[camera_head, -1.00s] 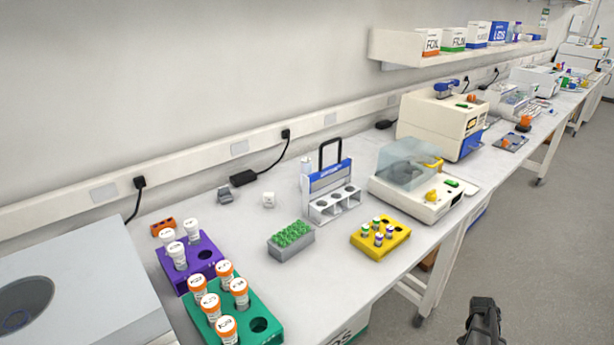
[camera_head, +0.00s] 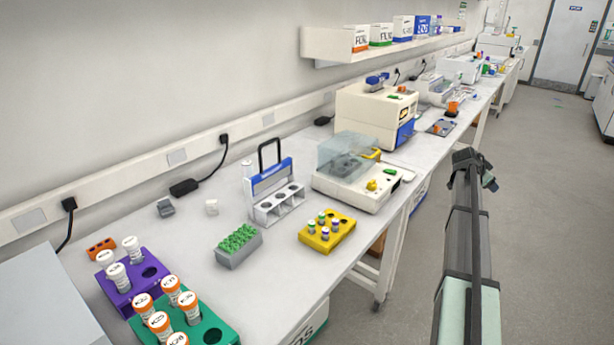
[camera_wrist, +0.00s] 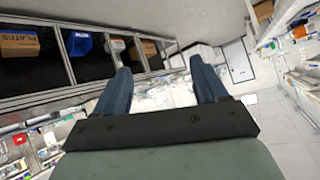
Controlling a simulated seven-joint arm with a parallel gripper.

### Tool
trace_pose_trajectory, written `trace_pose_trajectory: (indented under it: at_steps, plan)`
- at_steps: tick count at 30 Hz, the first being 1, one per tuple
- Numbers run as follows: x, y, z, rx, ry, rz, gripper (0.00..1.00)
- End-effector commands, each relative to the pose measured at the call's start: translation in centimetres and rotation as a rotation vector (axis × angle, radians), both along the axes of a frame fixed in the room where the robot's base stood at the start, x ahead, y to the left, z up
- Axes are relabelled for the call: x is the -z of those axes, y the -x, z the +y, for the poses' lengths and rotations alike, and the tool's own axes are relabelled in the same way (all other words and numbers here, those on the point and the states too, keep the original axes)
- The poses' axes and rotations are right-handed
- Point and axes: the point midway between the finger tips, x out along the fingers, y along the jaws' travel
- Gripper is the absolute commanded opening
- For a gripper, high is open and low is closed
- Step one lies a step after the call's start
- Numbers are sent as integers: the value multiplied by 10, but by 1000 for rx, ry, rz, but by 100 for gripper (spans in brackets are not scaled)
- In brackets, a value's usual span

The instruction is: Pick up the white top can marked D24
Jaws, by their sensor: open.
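Several white-topped cans stand in the purple rack (camera_head: 122,305) at the lower left of the head view. One is at the rack's back left (camera_head: 105,260), one at the back right (camera_head: 131,249) and one in front (camera_head: 118,277). Their top marks are too small to read, so I cannot tell which is D24. My gripper (camera_head: 474,160) is raised at the right, over the floor and far from the rack. In the wrist view my gripper (camera_wrist: 162,85) is open, with nothing between its two fingers.
A green rack (camera_head: 213,334) with orange-topped cans stands in front of the purple one. A grey block of green tubes (camera_head: 238,246), a yellow rack (camera_head: 327,236) and a blue-and-white carrier (camera_head: 275,190) stand to the right. A grey machine (camera_head: 40,310) borders the left.

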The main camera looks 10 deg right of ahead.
Motion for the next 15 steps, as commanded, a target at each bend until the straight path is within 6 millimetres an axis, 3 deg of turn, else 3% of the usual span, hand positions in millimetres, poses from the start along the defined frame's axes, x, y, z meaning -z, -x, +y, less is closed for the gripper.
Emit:
trace_pose_trajectory:
  at_steps: [1,5,9,12,15]
  plan:
    - [-29,-16,4,7,13,-32,72]
    - [-96,-44,24,31,41,-115,72]
    - [-169,-79,69,42,55,-204,72]
    - [-202,-102,119,33,47,-241,72]
    - [-214,-121,170,11,30,-248,72]
